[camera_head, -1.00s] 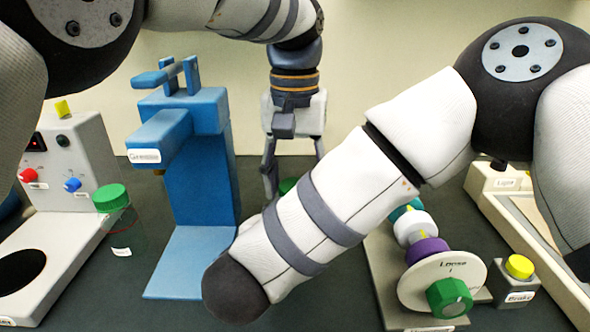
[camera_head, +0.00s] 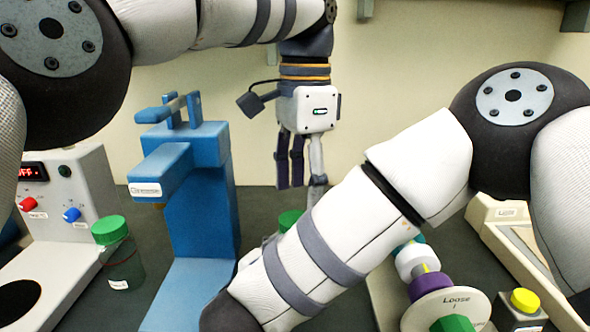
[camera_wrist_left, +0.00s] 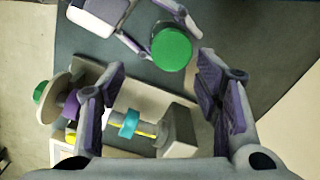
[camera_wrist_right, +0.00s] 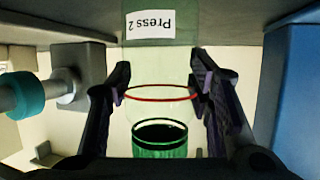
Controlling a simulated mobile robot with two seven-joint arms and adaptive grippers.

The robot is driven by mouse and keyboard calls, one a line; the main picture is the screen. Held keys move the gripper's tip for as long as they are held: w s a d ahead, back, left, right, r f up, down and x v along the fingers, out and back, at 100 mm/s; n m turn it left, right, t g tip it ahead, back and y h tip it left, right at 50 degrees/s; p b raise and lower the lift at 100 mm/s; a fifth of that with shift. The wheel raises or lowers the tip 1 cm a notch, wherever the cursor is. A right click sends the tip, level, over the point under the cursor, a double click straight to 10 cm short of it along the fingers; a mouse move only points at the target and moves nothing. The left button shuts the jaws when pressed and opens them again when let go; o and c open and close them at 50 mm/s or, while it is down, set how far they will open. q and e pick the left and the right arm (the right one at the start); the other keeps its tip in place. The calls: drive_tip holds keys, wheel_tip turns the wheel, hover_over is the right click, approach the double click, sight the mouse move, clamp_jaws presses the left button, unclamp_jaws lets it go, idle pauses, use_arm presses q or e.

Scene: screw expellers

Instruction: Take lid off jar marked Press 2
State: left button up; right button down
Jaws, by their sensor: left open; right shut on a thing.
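The Press 2 jar is clear, with a red ring and a green lid (camera_head: 290,219). In the head view my right forearm hides most of it. In the right wrist view its Press 2 label (camera_wrist_right: 149,25) shows upside down, with the green lid (camera_wrist_right: 160,138) lower in the picture. My right gripper (camera_wrist_right: 160,88) is shut on the jar, its fingers on both sides near the red ring. My left gripper (camera_head: 303,183) is open and empty, pointing down above the lid. In the left wrist view the lid (camera_wrist_left: 171,49) shows beyond the left fingers, apart from them.
A blue press (camera_head: 200,220) stands left of the jar. Another green-lidded jar (camera_head: 122,262) stands farther left, beside a grey machine (camera_head: 75,195) with knobs. A device with a Loose dial (camera_head: 450,305) is at right, with a yellow Brake button (camera_head: 525,300) beside it.

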sight(295, 218)
use_arm(q)
drive_tip(key=m, duration=0.1)
drive_tip(key=r+m, duration=0.1)
drive_tip(key=m, duration=0.1)
drive_tip(key=shift+w+a+m, duration=0.1)
drive_tip(key=shift+w+m, duration=0.05)
drive_tip(key=shift+m, duration=0.15)
drive_tip(key=m, duration=0.1)
drive_tip(key=r+m, duration=0.1)
drive_tip(key=m, duration=0.3)
drive_tip(key=shift+w+a+r, duration=0.15)
drive_tip(key=shift+w+a, duration=0.2)
drive_tip(key=shift+a, duration=0.05)
drive_tip(key=shift+f+m, duration=0.3)
drive_tip(key=shift+m, duration=0.1)
wheel_tip(295, 218, down, 7)
drive_tip(key=shift+f, duration=0.15)
drive_tip(key=c, duration=1.2)
drive_tip(key=n, duration=0.3)
drive_tip(key=shift+n, duration=0.3)
drive_tip(key=n, duration=1.6)
drive_tip(key=shift+r, duration=0.2)
